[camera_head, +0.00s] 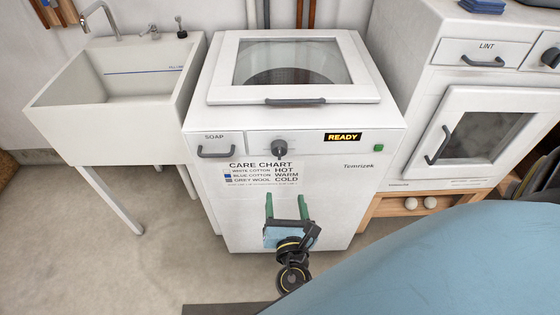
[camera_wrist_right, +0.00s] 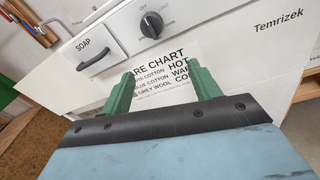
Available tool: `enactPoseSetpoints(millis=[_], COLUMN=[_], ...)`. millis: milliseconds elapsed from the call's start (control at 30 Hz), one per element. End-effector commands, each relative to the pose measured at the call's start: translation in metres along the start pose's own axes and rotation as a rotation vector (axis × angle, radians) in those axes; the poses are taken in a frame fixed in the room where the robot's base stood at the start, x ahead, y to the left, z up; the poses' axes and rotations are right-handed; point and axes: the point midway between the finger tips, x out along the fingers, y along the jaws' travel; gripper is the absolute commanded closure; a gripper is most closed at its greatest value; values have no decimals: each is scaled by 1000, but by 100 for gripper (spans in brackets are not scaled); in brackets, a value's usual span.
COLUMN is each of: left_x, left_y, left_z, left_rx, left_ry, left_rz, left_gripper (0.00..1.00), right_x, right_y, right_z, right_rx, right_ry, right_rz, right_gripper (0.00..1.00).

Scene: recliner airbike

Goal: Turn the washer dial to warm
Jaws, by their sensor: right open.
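The white washer (camera_head: 340,225) stands in the middle of the head view with its lid closed. Its black dial (camera_head: 279,148) is on the front panel, right of the soap drawer; in the right wrist view the dial (camera_wrist_right: 151,25) is near the top, its small labels hard to read. The care chart (camera_head: 262,174) is below the dial and lists hot, warm and cold. My right gripper (camera_head: 286,205) has green fingers, open and empty, in front of the washer below the dial and apart from it. In the wrist view its fingers (camera_wrist_right: 162,92) overlap the chart. My left gripper is not seen.
The soap drawer (camera_head: 219,146) has a dark handle. A lit READY display (camera_head: 343,137) and green button (camera_head: 378,148) are on the panel's right. A white sink (camera_head: 115,135) stands left and a dryer (camera_head: 440,90) right. A blue surface (camera_head: 440,260) fills the lower right.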

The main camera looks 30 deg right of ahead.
Motion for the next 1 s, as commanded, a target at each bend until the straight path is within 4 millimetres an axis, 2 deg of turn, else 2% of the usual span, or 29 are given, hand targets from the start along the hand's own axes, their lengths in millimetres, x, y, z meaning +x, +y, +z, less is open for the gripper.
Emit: enactPoseSetpoints(millis=[100,233,700,833,1000], left_x=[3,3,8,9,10], left_y=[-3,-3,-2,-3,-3], left_z=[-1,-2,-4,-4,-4], left_rx=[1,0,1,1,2], left_ry=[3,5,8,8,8], left_rz=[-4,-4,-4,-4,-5], left_gripper=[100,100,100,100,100], right_x=[1,13,106,122,132], right_y=[6,8,8,9,9], right_z=[18,22,27,28,28], right_rx=[-37,-44,-41,-42,-41], right_ry=[-64,-75,-71,-70,-68], right_rz=[11,12,11,12,12], right_gripper=[38,38,38,38,38])
